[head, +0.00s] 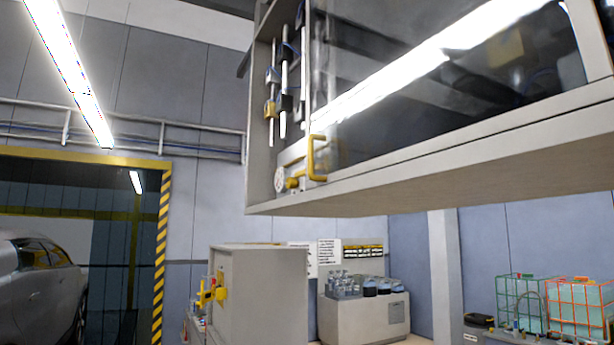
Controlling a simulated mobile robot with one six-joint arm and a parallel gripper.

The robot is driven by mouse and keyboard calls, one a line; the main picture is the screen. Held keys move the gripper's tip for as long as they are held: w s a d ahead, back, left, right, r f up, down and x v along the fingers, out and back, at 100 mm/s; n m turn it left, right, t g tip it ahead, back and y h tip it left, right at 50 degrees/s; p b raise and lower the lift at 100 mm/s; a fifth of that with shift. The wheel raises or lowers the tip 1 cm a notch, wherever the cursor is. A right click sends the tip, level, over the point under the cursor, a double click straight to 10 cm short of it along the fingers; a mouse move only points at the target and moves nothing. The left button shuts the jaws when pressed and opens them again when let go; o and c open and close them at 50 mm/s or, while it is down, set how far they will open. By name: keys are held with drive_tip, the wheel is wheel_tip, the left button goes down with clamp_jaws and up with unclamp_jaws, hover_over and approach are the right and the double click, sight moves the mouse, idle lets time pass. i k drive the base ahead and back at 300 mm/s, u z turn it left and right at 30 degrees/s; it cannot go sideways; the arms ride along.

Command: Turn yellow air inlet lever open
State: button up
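Several yellow parts show in the head view, and I cannot tell for sure which one is the air inlet lever. Yellow valve-like parts (221,293) are on the side of a grey box-shaped cabinet (262,290) at the lower centre-left, with a small red part beside them. A yellow bent handle (317,158) is at the lower left corner of the large glazed cabinet, next to a round pale dial-like part (281,180) with a small yellow piece. Whether any lever is open is too small to tell. My gripper is not in view.
The large glazed cabinet (430,170) fills the upper right, close to the camera. Behind are a beige unit with bottles (363,318) and green and orange caged containers (580,308). At left are a striped door frame (161,255) and a silver car (38,288).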

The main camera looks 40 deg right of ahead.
sight(302, 174)
drive_tip(key=u, duration=0.1)
drive_tip(key=i, duration=0.95)
drive_tip(key=z, duration=0.05)
